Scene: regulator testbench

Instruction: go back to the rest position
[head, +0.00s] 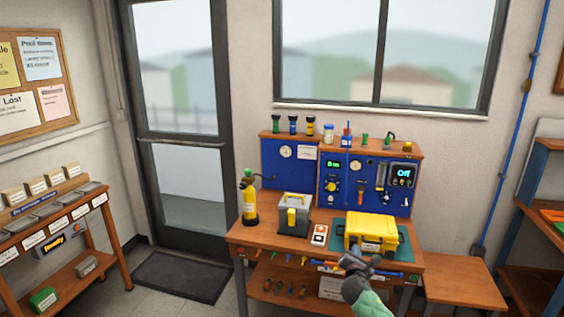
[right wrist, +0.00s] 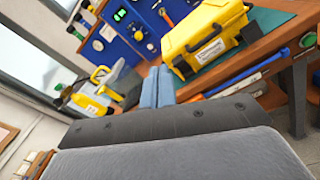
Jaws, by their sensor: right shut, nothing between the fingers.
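My right gripper (head: 352,262) is in front of the workbench's front edge, near the yellow case (head: 371,231). Its arm comes up from the bottom of the head view. In the right wrist view its two blue-grey fingers (right wrist: 157,87) lie close together, shut and empty. The yellow case (right wrist: 207,38) shows just beyond and to the right of the fingertips, apart from them as far as I can see. My left gripper is in neither view.
The workbench (head: 270,238) holds a yellow cylinder (head: 249,201), a grey box with a yellow handle (head: 294,214) and a blue test panel (head: 282,170). A lower side table (head: 460,283) stands at right, a label rack (head: 50,232) at left. The floor by the dark mat (head: 181,277) is clear.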

